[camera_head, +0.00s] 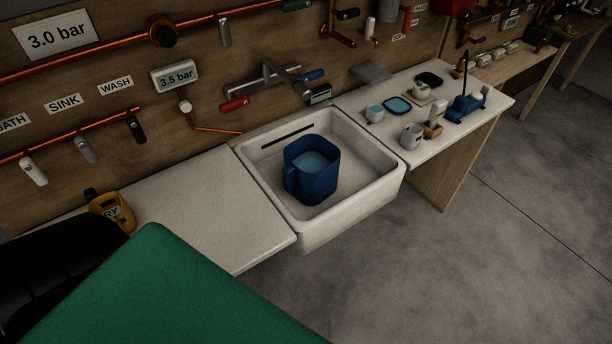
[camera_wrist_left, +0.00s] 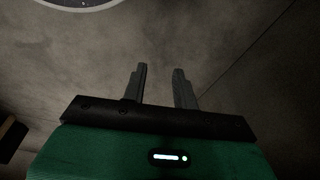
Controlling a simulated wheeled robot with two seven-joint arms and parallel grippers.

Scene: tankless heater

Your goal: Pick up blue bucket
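The blue bucket (camera_head: 312,178) stands upright in the white sink basin (camera_head: 375,202) in the head view. It is a squarish blue vessel with a handle on its left side and a paler blue surface inside. My left gripper (camera_wrist_left: 159,74) shows in the left wrist view with its two dark fingers apart and nothing between them. Bare grey floor lies beyond the fingers, and the bucket is not in that view. The left fingers do not show in the head view. My right gripper is in neither view.
A faucet with red and blue handles (camera_head: 270,85) reaches out above the sink's back edge. The left counter (camera_head: 200,205) is mostly clear, with a yellow device (camera_head: 112,212) near the wall. The right counter (camera_head: 455,135) holds cups, dishes and a blue tool (camera_head: 465,106).

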